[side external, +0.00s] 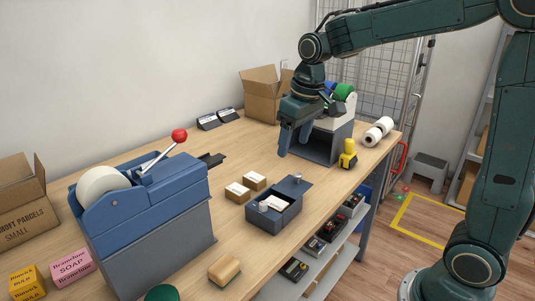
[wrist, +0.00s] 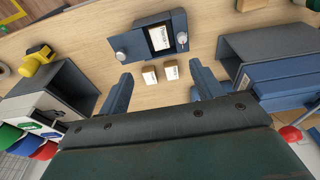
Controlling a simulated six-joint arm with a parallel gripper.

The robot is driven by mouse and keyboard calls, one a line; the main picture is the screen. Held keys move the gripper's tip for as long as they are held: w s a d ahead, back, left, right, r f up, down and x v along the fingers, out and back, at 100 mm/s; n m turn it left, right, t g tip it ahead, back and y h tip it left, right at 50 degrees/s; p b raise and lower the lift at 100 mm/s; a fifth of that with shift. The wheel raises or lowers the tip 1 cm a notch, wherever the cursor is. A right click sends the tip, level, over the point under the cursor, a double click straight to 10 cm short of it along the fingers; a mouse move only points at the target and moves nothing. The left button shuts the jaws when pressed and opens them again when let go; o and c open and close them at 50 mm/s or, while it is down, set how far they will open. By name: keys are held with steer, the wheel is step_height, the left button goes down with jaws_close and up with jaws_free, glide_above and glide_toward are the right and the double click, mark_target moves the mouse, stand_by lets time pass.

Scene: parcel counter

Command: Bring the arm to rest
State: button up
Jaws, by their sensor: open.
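My gripper (side external: 293,145) hangs above the back part of the wooden counter (side external: 330,185), with its two blue fingers pointing down. In the wrist view my gripper (wrist: 160,78) has its fingers wide apart and nothing between them. Two small tan parcels with white labels, a left one (wrist: 149,76) and a right one (wrist: 170,71), show in the gap but lie lower, on the counter. In the side view they sit left of and nearer than the gripper, beside an open blue-grey box (side external: 262,222) with a white labelled item (side external: 272,203) inside.
A blue dispenser (side external: 150,215) with a red-knobbed lever stands at front left. A grey-and-white machine (side external: 327,145) stands close behind the gripper, near a yellow object (side external: 348,155) and white rolls (side external: 376,131). An open carton (side external: 265,95) stands at the back. The counter's middle has clear room.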

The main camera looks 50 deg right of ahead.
steer(key=s+a+r+t, duration=0.1)
steer(key=s+a+t, duration=0.1)
steer(key=s, duration=1.9)
steer(key=shift+a+r+t, duration=0.15)
steer(key=shift+a+t, duration=0.2)
steer(key=shift+t, duration=0.35)
steer(key=shift+w, duration=0.1)
